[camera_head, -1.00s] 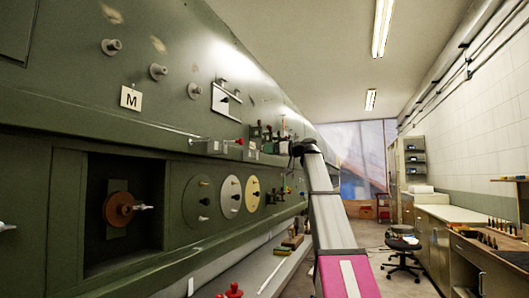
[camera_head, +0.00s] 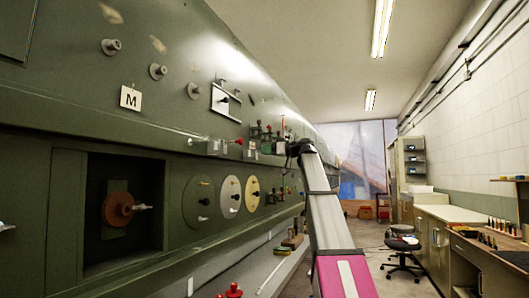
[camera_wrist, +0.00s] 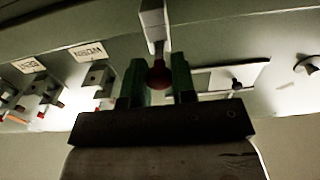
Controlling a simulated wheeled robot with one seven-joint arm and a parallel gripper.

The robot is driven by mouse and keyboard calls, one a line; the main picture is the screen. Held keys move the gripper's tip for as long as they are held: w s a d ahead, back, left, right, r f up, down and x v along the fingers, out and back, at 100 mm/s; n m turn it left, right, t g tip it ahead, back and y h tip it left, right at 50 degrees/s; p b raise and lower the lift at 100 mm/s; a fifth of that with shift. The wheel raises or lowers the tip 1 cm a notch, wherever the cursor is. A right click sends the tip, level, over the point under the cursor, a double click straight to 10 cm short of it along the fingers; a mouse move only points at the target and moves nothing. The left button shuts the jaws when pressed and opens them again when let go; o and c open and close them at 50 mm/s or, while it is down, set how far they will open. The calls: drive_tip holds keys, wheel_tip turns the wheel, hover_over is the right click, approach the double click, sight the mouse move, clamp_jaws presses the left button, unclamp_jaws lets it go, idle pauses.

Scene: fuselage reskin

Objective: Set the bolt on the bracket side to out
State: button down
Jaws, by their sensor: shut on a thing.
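In the wrist view, my gripper (camera_wrist: 159,84) has its two green fingers closed around a dark red knob (camera_wrist: 158,74). In the head view, my gripper (camera_head: 270,146) is at the green fuselage wall, at the far end of my arm, small and partly hidden. I cannot tell how far out the held bolt stands. The bracket cannot be made out.
Other bolt housings with red or orange ends (camera_wrist: 102,82) and white labels (camera_wrist: 88,52) lie left in the wrist view. A plate with a black knob (camera_wrist: 236,84) lies right. In the head view, round discs (camera_head: 230,196) are below; the aisle on the right holds a chair (camera_head: 401,240).

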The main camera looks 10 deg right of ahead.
drive_tip(key=shift+v, duration=0.75)
drive_tip(key=c, duration=1)
unclamp_jaws()
drive_tip(key=shift+s+d, duration=0.1)
drive_tip(key=shift+d, duration=0.05)
drive_tip(key=shift+o, duration=0.2)
drive_tip(key=v, duration=1)
drive_tip(key=shift+s+d, duration=0.25)
drive_tip(key=shift+d, duration=0.05)
